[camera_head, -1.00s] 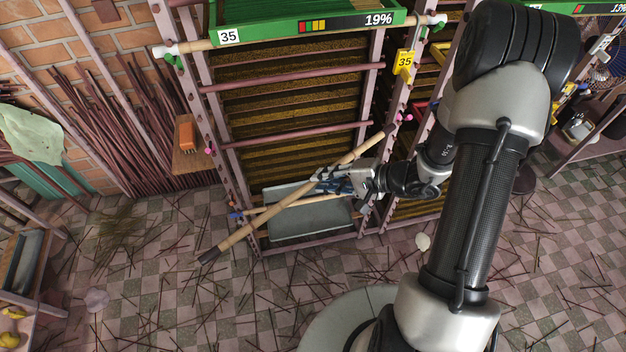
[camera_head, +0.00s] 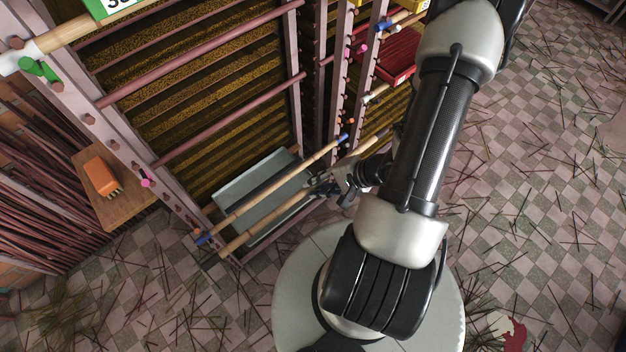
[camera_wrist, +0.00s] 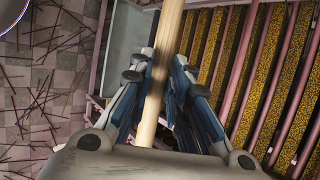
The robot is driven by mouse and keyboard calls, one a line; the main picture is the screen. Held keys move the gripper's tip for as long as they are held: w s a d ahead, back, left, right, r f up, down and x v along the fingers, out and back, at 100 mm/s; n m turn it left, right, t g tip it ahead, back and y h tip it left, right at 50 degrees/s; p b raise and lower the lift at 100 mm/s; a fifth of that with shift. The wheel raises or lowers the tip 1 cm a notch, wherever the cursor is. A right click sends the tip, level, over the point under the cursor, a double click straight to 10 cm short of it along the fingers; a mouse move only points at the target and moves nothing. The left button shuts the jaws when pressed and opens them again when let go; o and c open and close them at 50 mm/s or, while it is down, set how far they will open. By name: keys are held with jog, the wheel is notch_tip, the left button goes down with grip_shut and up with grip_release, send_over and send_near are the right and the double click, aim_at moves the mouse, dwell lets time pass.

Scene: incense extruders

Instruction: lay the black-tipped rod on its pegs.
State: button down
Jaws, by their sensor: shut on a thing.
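My gripper (camera_head: 322,186) is shut on a pale wooden rod (camera_head: 265,227), held aslant in front of the rack's lower part. The rod's lower-left end is tan in the head view; its upper-right end lies beside my arm, and a black tip is not clear. In the wrist view my gripper (camera_wrist: 158,95) has the rod (camera_wrist: 170,25) between its blue-padded fingers. A blue-ended rod (camera_head: 265,190) lies across the rack just behind, nearly parallel and apart. Pink pegs stick out of the left upright (camera_head: 147,183) and the right upright (camera_head: 362,48).
A grey tray (camera_head: 255,172) sits low in the rack behind the rods. A wooden shelf (camera_head: 130,205) with an orange brush (camera_head: 101,177) stands at left. A red tray (camera_head: 395,60) is in the neighbouring rack. The tiled floor holds scattered sticks.

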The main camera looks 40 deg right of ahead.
jog(key=w+f, duration=0.4)
jog(key=w, duration=1)
jog(key=shift+a, duration=0.25)
dwell(0.4)
jog(key=shift+w, duration=0.1)
jog(key=c, duration=1.4)
grip_release()
jog(key=shift+o, duration=0.2)
jog(key=shift+o, duration=1.3)
